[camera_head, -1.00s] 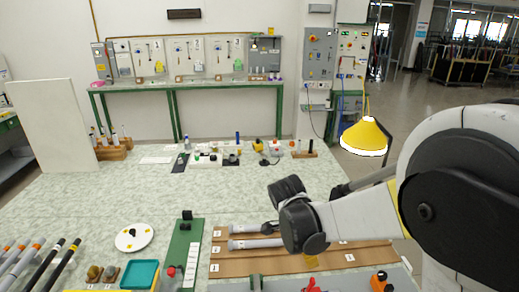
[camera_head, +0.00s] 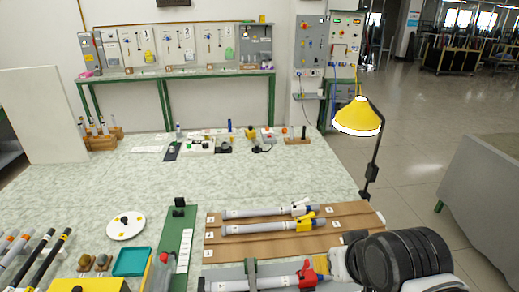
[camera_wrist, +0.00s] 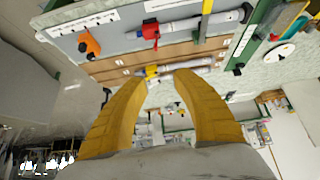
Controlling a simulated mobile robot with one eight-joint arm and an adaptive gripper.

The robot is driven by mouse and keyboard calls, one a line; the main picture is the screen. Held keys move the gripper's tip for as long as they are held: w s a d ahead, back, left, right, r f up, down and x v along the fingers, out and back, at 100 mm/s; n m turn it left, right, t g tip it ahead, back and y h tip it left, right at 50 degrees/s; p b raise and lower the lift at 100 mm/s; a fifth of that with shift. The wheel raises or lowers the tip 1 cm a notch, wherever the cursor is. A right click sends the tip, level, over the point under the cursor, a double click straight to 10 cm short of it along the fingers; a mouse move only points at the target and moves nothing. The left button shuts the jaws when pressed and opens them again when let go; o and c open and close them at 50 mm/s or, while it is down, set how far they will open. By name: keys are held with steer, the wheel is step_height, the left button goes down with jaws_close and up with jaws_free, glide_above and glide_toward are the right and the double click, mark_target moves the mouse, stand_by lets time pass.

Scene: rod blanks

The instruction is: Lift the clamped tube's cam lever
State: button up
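The clamped tube (camera_head: 275,280) is grey and lies along a grey board at the table's front, with a green clamp (camera_head: 250,274) across it. Its red cam lever (camera_head: 306,273) is at its right end. In the wrist view, the red lever (camera_wrist: 150,32), tube (camera_wrist: 188,27) and green clamp (camera_wrist: 203,22) show upside down near the top. My gripper (camera_wrist: 160,77) has two yellow fingers spread apart with nothing held between them. The red lever lies beyond the fingertips, apart from them. In the head view my arm covers the area right of the lever.
Two other tubes, one with a white lever (camera_head: 300,209) and one with a yellow lever (camera_head: 306,223), lie on a brown board behind. An orange-and-black part (camera_wrist: 89,45) sits beside the red lever. A yellow lamp (camera_head: 358,117) stands right.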

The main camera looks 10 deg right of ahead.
steer(key=g+y, duration=0.2)
steer(key=g, duration=0.5)
glide_above(309, 264)
steer(key=d, duration=0.2)
step_height(309, 264, down, 12)
steer(key=f+b, duration=0.1)
steer(key=f, duration=0.2)
steer(key=a+f+b, duration=0.1)
steer(key=f, duration=0.2)
steer(key=a+f+b, duration=0.1)
steer(key=f, duration=0.3)
steer(key=shift+b, duration=0.35)
steer(key=shift+r, duration=0.1)
jaws_close()
